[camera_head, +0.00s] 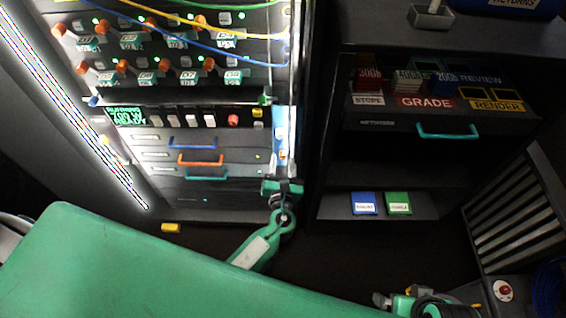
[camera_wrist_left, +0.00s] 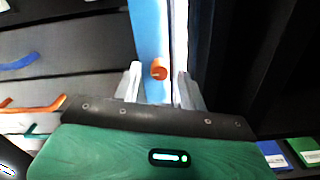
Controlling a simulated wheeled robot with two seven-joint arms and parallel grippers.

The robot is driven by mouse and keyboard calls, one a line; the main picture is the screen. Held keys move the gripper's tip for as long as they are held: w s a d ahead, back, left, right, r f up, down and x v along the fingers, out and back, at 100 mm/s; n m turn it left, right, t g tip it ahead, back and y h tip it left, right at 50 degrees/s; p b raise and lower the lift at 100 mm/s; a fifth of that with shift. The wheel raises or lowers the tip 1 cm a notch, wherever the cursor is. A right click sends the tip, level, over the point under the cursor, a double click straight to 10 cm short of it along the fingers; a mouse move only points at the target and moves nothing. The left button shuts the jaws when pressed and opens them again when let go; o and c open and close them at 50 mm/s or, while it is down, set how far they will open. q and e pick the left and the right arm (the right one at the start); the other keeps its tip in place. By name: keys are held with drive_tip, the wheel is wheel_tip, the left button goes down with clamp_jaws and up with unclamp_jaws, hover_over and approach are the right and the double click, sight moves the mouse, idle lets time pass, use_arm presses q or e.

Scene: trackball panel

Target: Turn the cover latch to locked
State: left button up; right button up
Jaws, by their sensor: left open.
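A small orange knob (camera_wrist_left: 159,69), which looks like the cover latch, sits on a blue upright strip (camera_wrist_left: 150,35) beside a bright white edge. In the left wrist view my left gripper (camera_wrist_left: 157,82) is open, one pale finger on each side of the strip and the knob between the fingertips in the picture. I cannot tell whether they touch it. In the head view the left gripper (camera_head: 282,170) is at the lower right edge of the lit rack, at the foot of the blue strip (camera_head: 280,128); the knob is not clear there. A green and grey part of my right arm shows at the bottom right; its fingers are unclear.
The lit rack carries drawers with blue and orange handles (camera_head: 200,161), switches and cables. A dark shelf on the right holds labelled boxes, a teal handle (camera_head: 447,134), and blue and green cards (camera_head: 398,203). A yellow block (camera_head: 171,228) lies on the floor.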

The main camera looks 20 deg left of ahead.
use_arm(q)
drive_tip(key=shift+w, duration=0.25)
clamp_jaws()
